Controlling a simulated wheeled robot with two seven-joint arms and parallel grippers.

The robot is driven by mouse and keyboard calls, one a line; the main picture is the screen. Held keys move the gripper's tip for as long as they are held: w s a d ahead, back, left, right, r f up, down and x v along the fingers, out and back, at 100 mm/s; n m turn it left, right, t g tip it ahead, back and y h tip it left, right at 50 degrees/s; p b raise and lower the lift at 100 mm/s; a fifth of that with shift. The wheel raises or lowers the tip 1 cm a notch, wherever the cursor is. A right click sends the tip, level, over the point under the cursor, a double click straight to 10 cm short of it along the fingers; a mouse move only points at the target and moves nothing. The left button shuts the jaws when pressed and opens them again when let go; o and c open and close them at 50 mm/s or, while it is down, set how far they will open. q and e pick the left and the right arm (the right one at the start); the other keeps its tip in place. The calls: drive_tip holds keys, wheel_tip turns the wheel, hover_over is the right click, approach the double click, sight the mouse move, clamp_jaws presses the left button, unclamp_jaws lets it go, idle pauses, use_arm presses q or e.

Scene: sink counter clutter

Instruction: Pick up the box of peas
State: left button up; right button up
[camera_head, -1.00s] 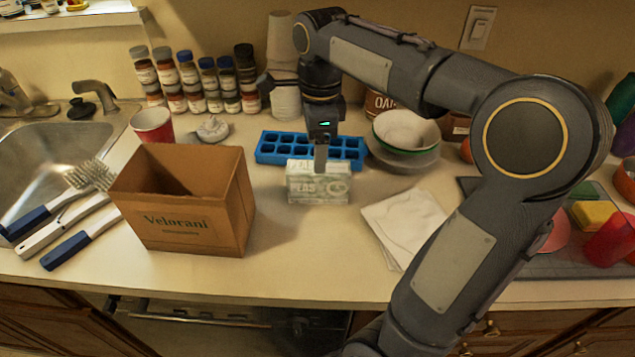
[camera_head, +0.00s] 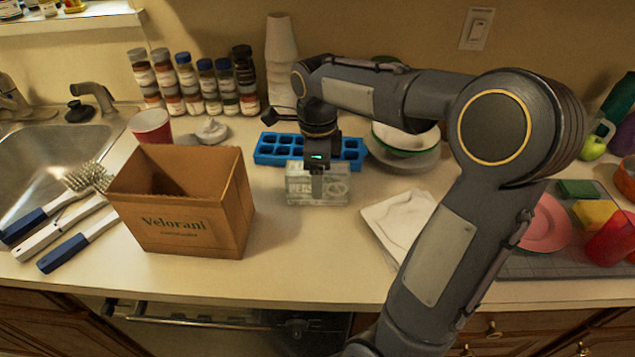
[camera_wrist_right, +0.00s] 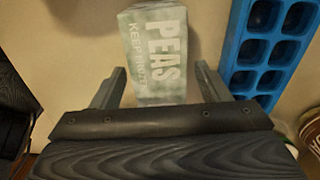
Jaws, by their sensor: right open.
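The box of peas (camera_head: 329,190) is a pale green and white carton lying on the counter in front of the blue ice tray, and its "PEAS" label also shows in the right wrist view (camera_wrist_right: 158,52). My right gripper (camera_head: 316,192) is over the box, pointing down. In the wrist view its two open fingers (camera_wrist_right: 160,88) stand on either side of the box, with small gaps. The near end of the box is hidden behind the gripper body. My left gripper is not in view.
The blue ice tray (camera_head: 268,151) is close behind the box. A cardboard box (camera_head: 190,225) stands to the left, and stacked bowls (camera_head: 405,140) stand behind to the right. A white napkin (camera_head: 398,222) lies to the right. The counter in front is clear.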

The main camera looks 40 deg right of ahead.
drive_tip(key=shift+c, duration=0.3)
drive_tip(key=c, duration=1.2)
drive_tip(key=shift+r, duration=0.1)
